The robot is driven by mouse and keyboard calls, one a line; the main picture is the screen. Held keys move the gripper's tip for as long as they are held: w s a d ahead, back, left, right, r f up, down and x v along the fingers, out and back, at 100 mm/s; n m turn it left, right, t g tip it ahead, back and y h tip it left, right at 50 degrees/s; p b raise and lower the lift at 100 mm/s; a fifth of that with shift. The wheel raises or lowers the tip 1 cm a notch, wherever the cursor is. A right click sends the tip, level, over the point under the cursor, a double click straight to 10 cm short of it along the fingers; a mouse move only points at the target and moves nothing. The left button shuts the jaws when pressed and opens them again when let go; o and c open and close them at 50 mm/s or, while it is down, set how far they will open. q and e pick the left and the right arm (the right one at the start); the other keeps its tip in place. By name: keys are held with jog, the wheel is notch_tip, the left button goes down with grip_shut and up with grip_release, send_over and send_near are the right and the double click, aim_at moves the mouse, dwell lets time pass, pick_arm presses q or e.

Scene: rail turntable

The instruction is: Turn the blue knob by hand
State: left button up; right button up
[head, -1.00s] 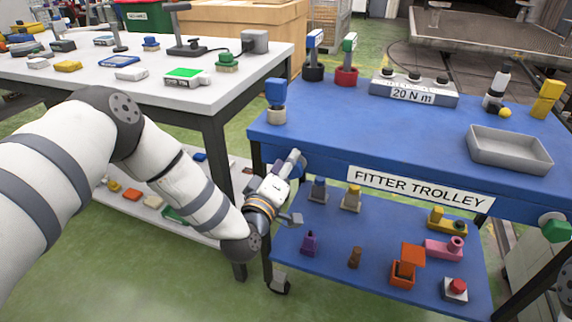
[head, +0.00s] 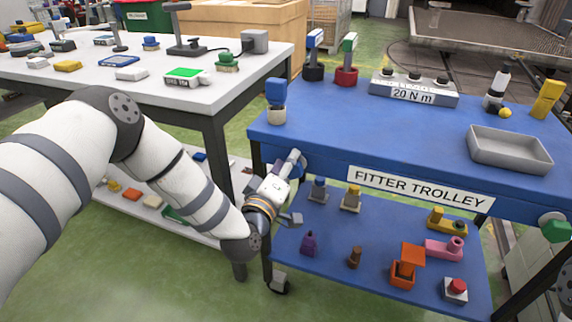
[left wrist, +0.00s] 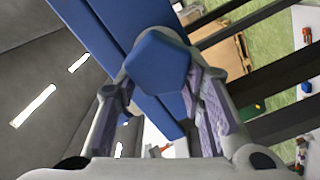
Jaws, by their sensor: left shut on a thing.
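The blue knob (left wrist: 158,66) fills the space between my left gripper's fingers in the left wrist view, with its flat, many-sided face toward the camera. In the head view the knob (head: 304,165) is at the left front corner of the blue trolley (head: 340,140), partly hidden by the gripper. My left gripper (head: 292,162) reaches up to it from the lower left and is shut on it; the fingers also show in the left wrist view (left wrist: 157,98). My right gripper is not in view.
A green knob (head: 555,229) is at the trolley's right end. The lower blue shelf (head: 330,250) below my left gripper holds several small coloured parts. A white table (head: 150,85) stands to the left. A grey tray (head: 510,168) sits on the trolley top.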

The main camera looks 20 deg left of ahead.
pick_arm(q)
jog(key=o, duration=1.3)
jog(key=shift+d, duration=0.45)
jog(key=shift+a, duration=0.1)
